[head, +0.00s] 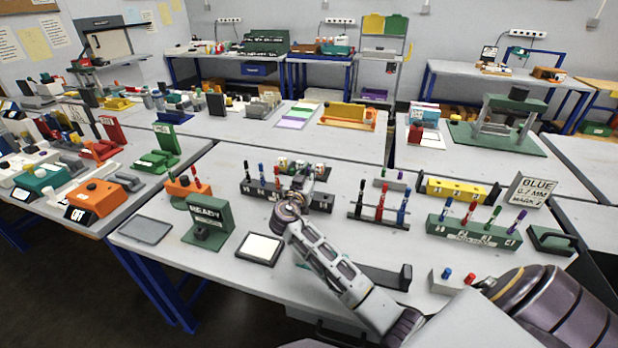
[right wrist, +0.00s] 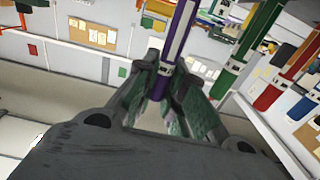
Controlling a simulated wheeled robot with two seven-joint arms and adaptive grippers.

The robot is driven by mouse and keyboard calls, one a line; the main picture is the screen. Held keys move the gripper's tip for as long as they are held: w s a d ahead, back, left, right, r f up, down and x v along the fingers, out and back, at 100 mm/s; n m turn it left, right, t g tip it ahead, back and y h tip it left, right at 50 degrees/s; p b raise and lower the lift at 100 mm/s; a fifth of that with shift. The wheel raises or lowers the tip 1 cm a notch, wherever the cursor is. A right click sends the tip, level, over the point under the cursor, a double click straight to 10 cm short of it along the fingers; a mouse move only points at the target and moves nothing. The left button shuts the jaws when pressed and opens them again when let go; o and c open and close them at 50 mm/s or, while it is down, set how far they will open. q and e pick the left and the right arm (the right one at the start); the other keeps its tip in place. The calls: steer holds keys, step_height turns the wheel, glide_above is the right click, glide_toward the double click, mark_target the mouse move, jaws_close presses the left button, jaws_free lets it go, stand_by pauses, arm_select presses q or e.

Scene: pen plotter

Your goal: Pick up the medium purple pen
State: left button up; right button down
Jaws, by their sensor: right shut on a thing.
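My right gripper (head: 303,184) is at the right part of a dark pen rack (head: 258,189) on the middle table. In the right wrist view its fingers (right wrist: 166,75) are shut on the purple pen (right wrist: 178,35), which stands roughly upright between them. The gripper hides the pen in the head view. A green pen (right wrist: 246,45), a red pen (right wrist: 282,78) and a blue pen (right wrist: 307,100) stand to the right of it in the wrist view. Whether the pen's lower end is clear of the rack cannot be told. My left gripper is not in view.
Another rack (head: 375,215) with red and blue pens stands right of the gripper. A green rack (head: 470,232) holds several pens. A READY sign (head: 207,218), a white pad (head: 260,248) and a BLUE card (head: 532,190) stand nearby.

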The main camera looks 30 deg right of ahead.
step_height(320, 180, up, 8)
steer(key=shift+r, duration=0.1)
stand_by(0.4)
stand_by(0.5)
